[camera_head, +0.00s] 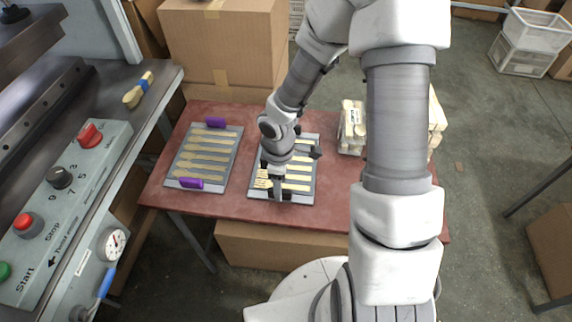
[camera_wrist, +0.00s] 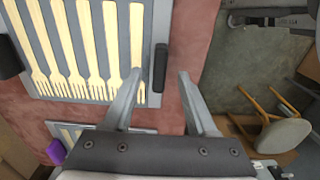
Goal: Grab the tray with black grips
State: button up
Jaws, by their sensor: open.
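The tray with black grips (camera_head: 316,168) lies flat on the red table, holding a row of wooden forks; it fills the upper left of the wrist view (camera_wrist: 150,28). Its near black grip (camera_wrist: 161,68) sits on the tray's edge, and the opposite black grip (camera_wrist: 8,58) shows at the picture's left. My gripper (camera_wrist: 161,76) is open and empty, with its two fingertips on either side of the near grip in that view. I cannot tell whether they touch it. In the head view my arm and gripper (camera_head: 272,187) cover part of the tray.
A second tray with purple grips (camera_head: 232,150) lies left of it on the red table (camera_head: 225,203). Bundles of wooden utensils (camera_head: 352,128) stand at the table's right. Cardboard boxes (camera_head: 225,45) are behind. A control panel machine (camera_head: 70,190) is at left; a stool (camera_wrist: 280,135) is on the floor.

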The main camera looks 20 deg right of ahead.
jog(key=shift+f, duration=0.75)
grip_shut()
jog(key=shift+r, duration=0.1)
dwell(0.8)
